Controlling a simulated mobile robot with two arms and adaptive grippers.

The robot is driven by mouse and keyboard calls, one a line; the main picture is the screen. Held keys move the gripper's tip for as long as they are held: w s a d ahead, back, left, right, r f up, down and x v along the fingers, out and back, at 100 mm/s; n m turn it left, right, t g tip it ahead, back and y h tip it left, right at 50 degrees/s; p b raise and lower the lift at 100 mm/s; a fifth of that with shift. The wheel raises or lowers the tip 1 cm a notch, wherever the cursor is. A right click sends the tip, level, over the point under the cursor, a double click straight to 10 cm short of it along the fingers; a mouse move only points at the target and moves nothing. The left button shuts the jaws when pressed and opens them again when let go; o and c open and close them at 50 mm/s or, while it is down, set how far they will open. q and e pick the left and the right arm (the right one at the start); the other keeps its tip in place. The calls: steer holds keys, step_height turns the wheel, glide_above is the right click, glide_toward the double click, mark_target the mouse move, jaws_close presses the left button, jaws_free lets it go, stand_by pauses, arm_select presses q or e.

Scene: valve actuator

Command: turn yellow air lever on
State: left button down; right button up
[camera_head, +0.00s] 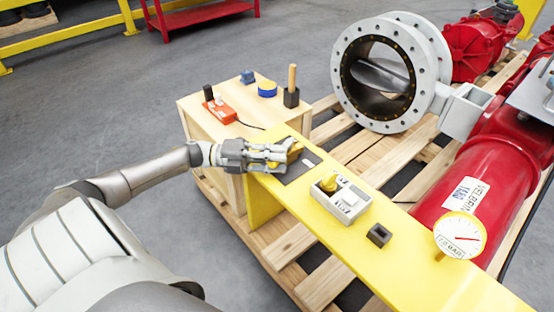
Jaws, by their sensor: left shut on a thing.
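The yellow air lever (294,148) is at the far left end of the yellow panel (400,255). My left gripper (283,153) reaches in from the left, low over the panel, and is shut on the lever. The fingers hide part of the lever and its mount. A dark plate (297,170) lies on the panel beside the fingers. My right gripper does not show.
A grey box with a yellow knob (329,183), a small black block (379,235) and a pressure gauge (460,236) stand along the panel. A wooden box (196,116) carries an orange device (221,110). A large valve (388,75) and red actuator (470,185) are behind.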

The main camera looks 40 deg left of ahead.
arm_select(q)
steer(key=shift+f, duration=0.1)
stand_by(0.5)
steer(key=c, duration=1.2)
jaws_free()
steer(key=v, duration=0.8)
